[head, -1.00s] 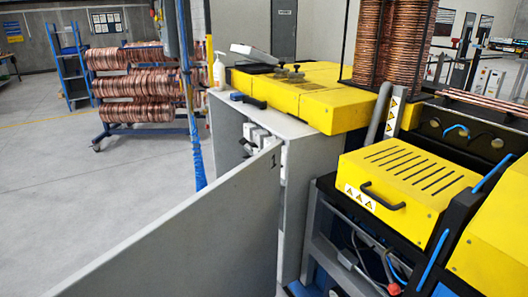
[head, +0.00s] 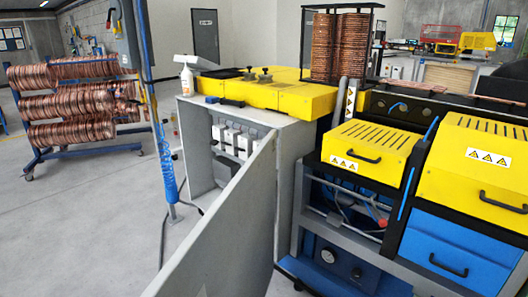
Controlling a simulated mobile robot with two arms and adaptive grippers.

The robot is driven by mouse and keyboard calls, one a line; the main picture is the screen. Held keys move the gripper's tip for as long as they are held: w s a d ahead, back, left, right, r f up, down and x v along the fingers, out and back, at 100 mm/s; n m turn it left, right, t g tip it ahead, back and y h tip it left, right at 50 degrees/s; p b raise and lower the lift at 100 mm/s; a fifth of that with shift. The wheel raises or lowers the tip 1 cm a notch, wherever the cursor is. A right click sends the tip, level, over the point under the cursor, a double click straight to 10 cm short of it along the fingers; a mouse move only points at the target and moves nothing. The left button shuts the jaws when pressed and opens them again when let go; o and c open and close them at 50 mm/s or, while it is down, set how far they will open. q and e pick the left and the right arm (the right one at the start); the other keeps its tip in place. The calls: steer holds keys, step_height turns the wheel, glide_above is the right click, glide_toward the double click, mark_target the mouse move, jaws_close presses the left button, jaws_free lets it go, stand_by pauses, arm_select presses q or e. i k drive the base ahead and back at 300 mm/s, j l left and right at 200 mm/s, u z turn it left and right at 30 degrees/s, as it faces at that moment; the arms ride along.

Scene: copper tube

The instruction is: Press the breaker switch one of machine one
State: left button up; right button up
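In the head view, the machine's grey cabinet (head: 262,117) stands at the centre under a yellow top (head: 268,92). Its grey door (head: 232,225) is swung open toward me and hides part of the inside. A row of white breaker switches (head: 234,141) shows inside the cabinet, above and left of the door's top edge. They are too small to tell one from another or to tell their positions. Neither of my grippers is in view.
A blue coiled hose (head: 164,165) hangs on a post left of the cabinet. A rack of copper coils (head: 75,105) stands at the left. Yellow-lidded machinery (head: 368,142) with blue panels fills the right. Grey floor (head: 85,225) is clear at front left.

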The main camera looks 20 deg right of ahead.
mark_target(213, 143)
steer(key=i+j+z, duration=0.25)
steer(key=j, duration=0.25)
steer(key=i+j+z, duration=0.1)
steer(key=j+z, duration=0.2)
steer(key=j, duration=0.2)
steer(key=j+z, duration=0.25)
steer(key=j, duration=0.25)
steer(key=i+j+z, duration=0.1)
steer(key=j+z, duration=0.15)
steer(key=j, duration=0.35)
steer(key=i+j+z, duration=0.1)
steer(key=j, duration=0.25)
steer(key=i+j+z, duration=0.1)
steer(key=j, duration=0.25)
steer(key=i+j+z, duration=0.1)
steer(key=j, duration=0.25)
steer(key=i+j+z, duration=0.15)
steer(key=j, duration=0.25)
steer(key=i+j+z, duration=0.1)
steer(key=j, duration=0.25)
steer(key=i, duration=0.05)
